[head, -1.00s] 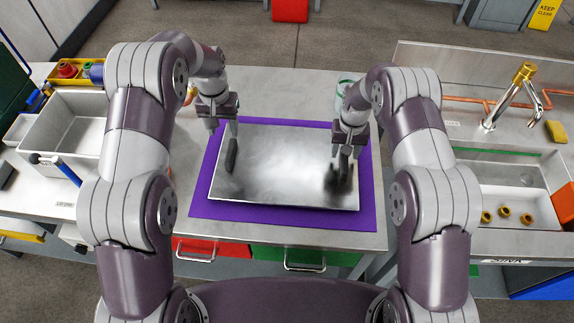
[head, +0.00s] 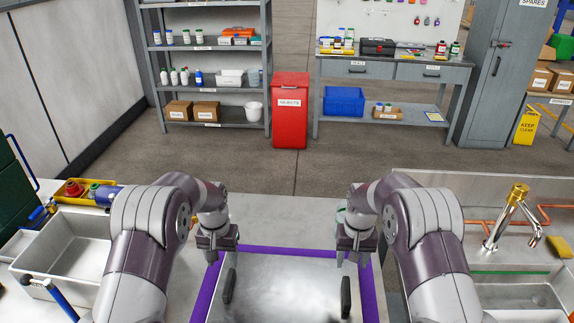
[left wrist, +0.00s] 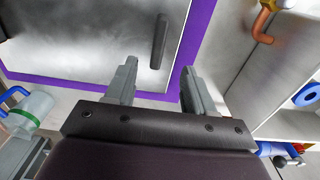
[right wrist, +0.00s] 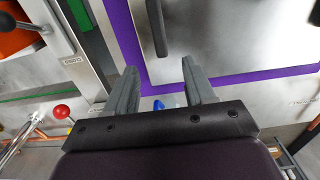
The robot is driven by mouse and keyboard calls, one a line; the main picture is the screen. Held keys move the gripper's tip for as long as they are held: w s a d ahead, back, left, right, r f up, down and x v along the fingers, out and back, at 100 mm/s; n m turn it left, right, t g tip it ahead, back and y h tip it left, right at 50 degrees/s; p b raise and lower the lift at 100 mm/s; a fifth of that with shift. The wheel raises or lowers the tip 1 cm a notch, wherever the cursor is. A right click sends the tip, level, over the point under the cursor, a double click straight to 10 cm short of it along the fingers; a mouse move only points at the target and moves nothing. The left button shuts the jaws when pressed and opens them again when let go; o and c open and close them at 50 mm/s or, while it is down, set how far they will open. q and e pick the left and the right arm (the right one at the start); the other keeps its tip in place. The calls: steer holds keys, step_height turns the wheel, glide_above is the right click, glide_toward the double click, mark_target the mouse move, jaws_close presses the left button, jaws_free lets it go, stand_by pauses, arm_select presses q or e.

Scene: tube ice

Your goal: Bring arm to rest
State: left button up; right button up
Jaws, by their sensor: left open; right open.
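A shiny metal plate or tray (head: 285,285) with two upright black handles lies on a purple mat (head: 372,292). My left gripper (head: 222,260) is open and empty beside the left handle (head: 228,286). In the left wrist view that handle (left wrist: 158,42) stands beyond the open fingers (left wrist: 158,80), apart from them. My right gripper (head: 352,262) is open beside the right handle (head: 346,297). In the right wrist view that handle (right wrist: 155,25) is beyond the open fingers (right wrist: 160,78). The plate's near edge is cut off in the head view.
A sink with a brass-topped tap (head: 505,225) is at right. A grey basin (head: 68,250) and a yellow tray of spools (head: 80,192) are at left. A red bin (head: 290,110), shelves (head: 215,85) and a workbench (head: 395,70) stand across the floor.

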steer(key=shift+s+f, duration=0.55)
steer(key=shift+f, duration=0.2)
steer(key=s, duration=0.3)
steer(key=shift+d+f+n, duration=0.1)
steer(key=shift+f+n, duration=0.05)
steer(key=shift+n, duration=0.15)
arm_select(q)
steer(key=s+a+r, duration=0.1)
steer(key=s+r, duration=0.2)
steer(key=s, duration=0.9)
steer(key=s+r+t, duration=0.1)
steer(key=s+r, duration=0.3)
steer(key=s, duration=0.9)
steer(key=shift+a+r+n, duration=0.3)
steer(key=shift+a+n, duration=0.05)
steer(key=shift+n, duration=0.05)
arm_select(e)
steer(key=s+r, duration=0.5)
steer(key=s, duration=0.5)
steer(key=s+d+r+t, duration=0.1)
steer(key=s+r, duration=0.3)
steer(key=s, duration=0.6)
steer(key=shift+s+d+r+n, duration=0.25)
steer(key=shift+s+r+n, duration=0.05)
steer(key=shift+s+r, duration=0.05)
arm_select(q)
steer(key=shift+w, duration=0.2)
arm_select(e)
steer(key=shift+w, duration=0.2)
